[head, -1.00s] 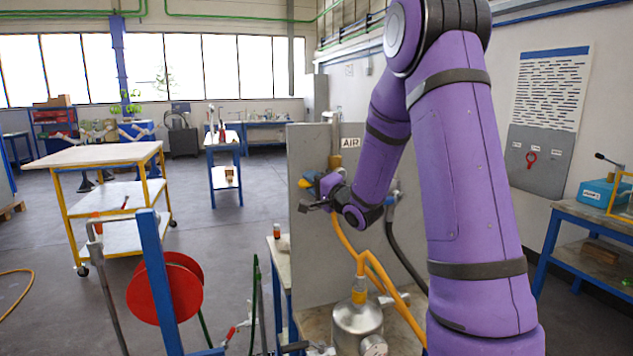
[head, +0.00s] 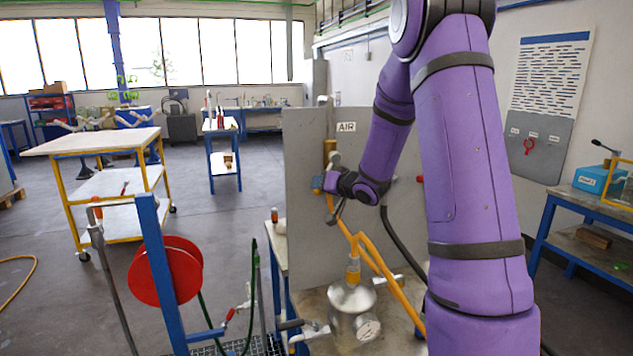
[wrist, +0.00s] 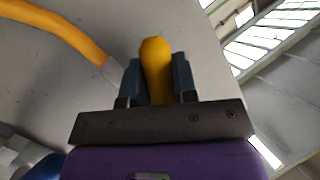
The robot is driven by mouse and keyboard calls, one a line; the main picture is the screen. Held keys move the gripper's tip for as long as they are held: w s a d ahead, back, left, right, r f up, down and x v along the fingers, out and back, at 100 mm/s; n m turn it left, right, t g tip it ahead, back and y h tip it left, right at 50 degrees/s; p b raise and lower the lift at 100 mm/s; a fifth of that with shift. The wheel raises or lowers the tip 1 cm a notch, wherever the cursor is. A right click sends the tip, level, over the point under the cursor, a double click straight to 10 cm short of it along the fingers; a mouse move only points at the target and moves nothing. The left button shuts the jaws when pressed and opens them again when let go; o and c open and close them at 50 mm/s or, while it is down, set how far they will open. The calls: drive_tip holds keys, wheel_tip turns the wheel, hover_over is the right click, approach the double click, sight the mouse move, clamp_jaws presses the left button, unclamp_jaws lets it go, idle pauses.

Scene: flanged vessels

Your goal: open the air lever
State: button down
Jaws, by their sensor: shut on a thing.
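The air lever shows in the wrist view as a yellow, round-ended handle (wrist: 155,65) between the two dark fingers. My gripper (wrist: 157,82) is shut on it. In the head view my gripper (head: 322,184) is at the upright grey panel (head: 308,240), below the AIR sign (head: 346,127). The lever is mostly hidden there by my gripper. A brass fitting (head: 329,150) shows just above it, and an orange hose (head: 343,229) runs down from behind my gripper. I cannot tell the lever's exact angle.
A dark hose (head: 398,240) hangs right of my gripper. A red hose reel (head: 165,272) on a blue post is at left.

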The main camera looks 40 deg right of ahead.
drive_tip(key=shift+s+d+f+n+g+h, duration=0.2)
drive_tip(key=shift+d+n+g+h, duration=0.15)
drive_tip(key=shift+d+n, duration=0.3)
drive_tip(key=shift+s+d+f+n+g+h, duration=0.25)
drive_tip(key=shift+d+n+h, duration=0.1)
drive_tip(key=shift+d+n, duration=0.25)
drive_tip(key=c, duration=0.9)
unclamp_jaws()
drive_tip(key=v, duration=1)
drive_tip(key=shift+s+r, duration=0.2)
drive_tip(key=shift+s, duration=0.1)
drive_tip(key=shift+d, duration=0.1)
